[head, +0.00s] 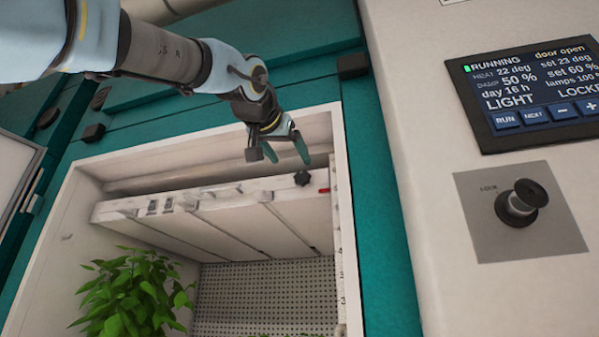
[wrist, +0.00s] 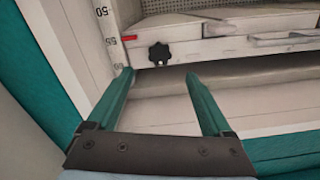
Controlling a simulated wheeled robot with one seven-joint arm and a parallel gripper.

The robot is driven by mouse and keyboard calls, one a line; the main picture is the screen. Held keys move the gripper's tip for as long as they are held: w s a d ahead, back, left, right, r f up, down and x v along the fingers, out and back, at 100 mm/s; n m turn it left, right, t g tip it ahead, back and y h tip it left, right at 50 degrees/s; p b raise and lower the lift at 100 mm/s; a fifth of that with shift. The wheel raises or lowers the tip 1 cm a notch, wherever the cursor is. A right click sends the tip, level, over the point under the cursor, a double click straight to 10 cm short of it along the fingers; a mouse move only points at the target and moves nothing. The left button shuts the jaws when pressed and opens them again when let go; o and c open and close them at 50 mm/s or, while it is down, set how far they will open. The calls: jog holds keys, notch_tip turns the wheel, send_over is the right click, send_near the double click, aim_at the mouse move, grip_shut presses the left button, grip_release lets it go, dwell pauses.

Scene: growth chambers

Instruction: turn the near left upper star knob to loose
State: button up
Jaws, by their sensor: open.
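A black star knob (head: 302,178) sits on the front edge of the white lamp shelf (head: 180,200), close to the chamber's right wall in the head view. In the wrist view the star knob (wrist: 159,54) shows beyond my fingertips, roughly midway between them. My gripper (head: 287,151) has two teal fingers, spread apart and empty. It is at the top of the chamber opening, apart from the knob. The wrist view also shows the open gripper (wrist: 160,75). I see no other star knob. Whether this knob is tight or loose cannot be told.
A red mark (head: 324,190) is beside the knob, near a numbered scale (head: 339,250) on the wall. A leafy plant (head: 135,295) stands lower left. A control panel (head: 525,90) and a lock knob (head: 522,202) are on the right. The chamber's white frame surrounds the opening.

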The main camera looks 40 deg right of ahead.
aim_at(302, 177)
jog(key=p+x, duration=0.3)
jog(key=x, duration=0.4)
jog(key=shift+d+r, duration=0.15)
jog(key=shift+d, duration=0.05)
jog(key=shift+w+d+p, duration=0.35)
jog(key=shift+d, duration=0.15)
jog(key=shift+c, duration=0.4)
grip_shut()
